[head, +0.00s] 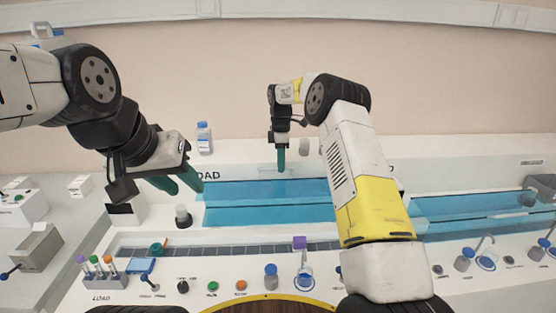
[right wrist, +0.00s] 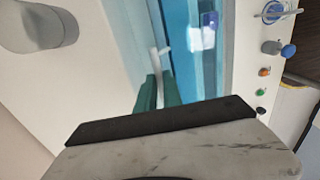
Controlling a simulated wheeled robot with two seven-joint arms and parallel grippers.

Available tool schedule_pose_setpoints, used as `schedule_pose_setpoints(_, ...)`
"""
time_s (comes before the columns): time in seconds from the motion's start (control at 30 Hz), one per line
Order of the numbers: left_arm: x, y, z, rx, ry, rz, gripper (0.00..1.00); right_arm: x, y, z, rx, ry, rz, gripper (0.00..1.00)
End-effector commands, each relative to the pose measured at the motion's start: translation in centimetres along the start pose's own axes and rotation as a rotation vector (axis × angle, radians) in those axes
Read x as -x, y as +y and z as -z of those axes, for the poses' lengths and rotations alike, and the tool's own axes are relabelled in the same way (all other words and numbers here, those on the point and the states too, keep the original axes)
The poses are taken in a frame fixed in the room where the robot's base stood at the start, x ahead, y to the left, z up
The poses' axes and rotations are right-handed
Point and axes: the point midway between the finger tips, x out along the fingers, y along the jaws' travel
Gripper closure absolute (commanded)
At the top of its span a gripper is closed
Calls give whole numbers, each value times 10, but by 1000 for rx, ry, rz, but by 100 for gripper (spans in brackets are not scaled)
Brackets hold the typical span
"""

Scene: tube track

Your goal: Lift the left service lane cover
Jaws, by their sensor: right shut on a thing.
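The left service lane cover (head: 240,190) is a translucent blue panel in the white bench, left of my right forearm. Its pale handle (right wrist: 158,60) shows between the green fingers in the right wrist view. My right gripper (head: 280,164) points down at the cover's back edge and is shut on that handle. The cover looks about flat; whether it is raised at all I cannot tell. My left gripper (head: 178,186) is open and empty, with its green fingers apart, left of the cover near the "LOAD" lettering. My right forearm hides the cover's right end.
A second blue lane (head: 460,207) lies to the right. A rack of capped tubes (head: 98,280) stands front left. Buttons and a purple-capped piece (head: 299,243) line the front. A blue-capped bottle (head: 204,138) stands at the back, near the wall.

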Motion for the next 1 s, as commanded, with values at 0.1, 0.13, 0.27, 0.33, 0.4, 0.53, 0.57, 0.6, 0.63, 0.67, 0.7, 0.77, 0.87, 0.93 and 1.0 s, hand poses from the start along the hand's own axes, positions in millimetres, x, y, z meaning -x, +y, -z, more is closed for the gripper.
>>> schedule_pose_setpoints(0.1,0,0,0,0,0,0,64,-1,2,0,0,-1,0,100)
schedule_pose_setpoints(0.13,0,0,0,0,0,0,64,-1,3,0,0,-1,-1,100)
schedule_pose_setpoints(0.27,0,0,0,0,0,0,64,-1,4,0,0,0,-3,100)
schedule_pose_setpoints(0.33,0,0,0,0,0,0,64,0,4,0,0,0,-4,100)
schedule_pose_setpoints(0.4,0,0,0,0,0,0,64,0,4,0,0,0,-5,100)
schedule_pose_setpoints(0.53,0,0,0,0,0,0,64,1,4,0,-1,0,-7,85)
schedule_pose_setpoints(0.57,0,0,0,0,0,0,64,1,4,0,-1,0,-8,80)
schedule_pose_setpoints(0.6,0,0,0,0,0,0,64,1,4,0,-1,0,-7,72)
schedule_pose_setpoints(0.63,0,0,0,0,0,0,64,1,4,0,-1,0,-7,68)
schedule_pose_setpoints(0.67,0,0,0,0,0,0,64,1,4,0,-1,0,-7,68)
schedule_pose_setpoints(0.7,0,0,0,0,0,0,64,1,4,0,-1,0,-6,68)
schedule_pose_setpoints(0.77,0,0,0,0,0,0,64,1,4,0,-1,1,-6,68)
schedule_pose_setpoints(0.87,0,0,0,0,0,0,64,1,4,0,-1,1,-5,68)
schedule_pose_setpoints(0.93,0,0,0,0,0,0,64,2,4,0,-1,1,-6,68)
schedule_pose_setpoints(1.0,0,0,0,0,0,0,64,6,4,0,-1,1,-6,68)
